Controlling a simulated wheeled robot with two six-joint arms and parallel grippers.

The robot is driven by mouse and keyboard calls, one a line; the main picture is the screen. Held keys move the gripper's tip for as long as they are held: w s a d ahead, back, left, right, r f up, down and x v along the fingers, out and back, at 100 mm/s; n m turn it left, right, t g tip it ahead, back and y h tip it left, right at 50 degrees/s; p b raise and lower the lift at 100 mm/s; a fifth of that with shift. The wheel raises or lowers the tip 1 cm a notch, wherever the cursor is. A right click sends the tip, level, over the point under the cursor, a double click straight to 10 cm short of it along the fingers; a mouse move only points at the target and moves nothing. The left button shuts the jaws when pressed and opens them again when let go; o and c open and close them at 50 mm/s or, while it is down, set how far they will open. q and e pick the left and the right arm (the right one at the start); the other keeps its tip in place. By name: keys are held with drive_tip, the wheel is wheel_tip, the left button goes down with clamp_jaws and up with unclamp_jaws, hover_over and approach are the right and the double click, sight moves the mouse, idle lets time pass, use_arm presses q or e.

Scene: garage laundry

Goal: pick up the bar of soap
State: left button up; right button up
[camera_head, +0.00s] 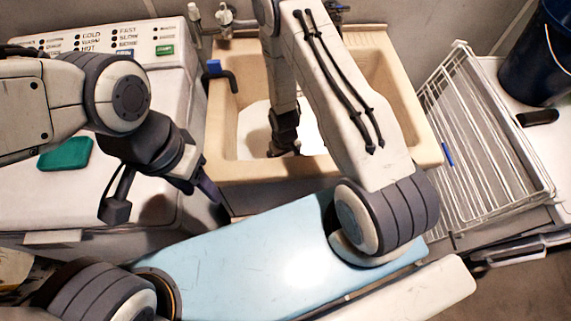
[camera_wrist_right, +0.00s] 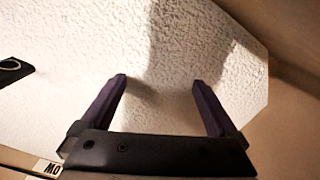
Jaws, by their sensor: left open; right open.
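A green rounded block (camera_head: 65,153), which looks like the bar of soap, lies on the white top of the washing machine at the left. My left gripper (camera_head: 160,205) is open and empty, to the right of the green block and apart from it, over the front part of the machine. My right gripper (camera_head: 283,150) reaches down into the beige sink (camera_head: 222,130). In the right wrist view its open fingers (camera_wrist_right: 158,82) have nothing between them and point at a white, rough-textured surface (camera_wrist_right: 75,50). No soap shows in that wrist view.
A white wire rack (camera_head: 490,150) stands right of the sink, and a dark bucket (camera_head: 535,60) is at the far right. A dark object (camera_wrist_right: 14,70) shows at the wrist view's left edge.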

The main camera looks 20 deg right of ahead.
drive_tip(key=shift+f, duration=0.45)
clamp_jaws()
drive_tip(key=shift+r, duration=0.1)
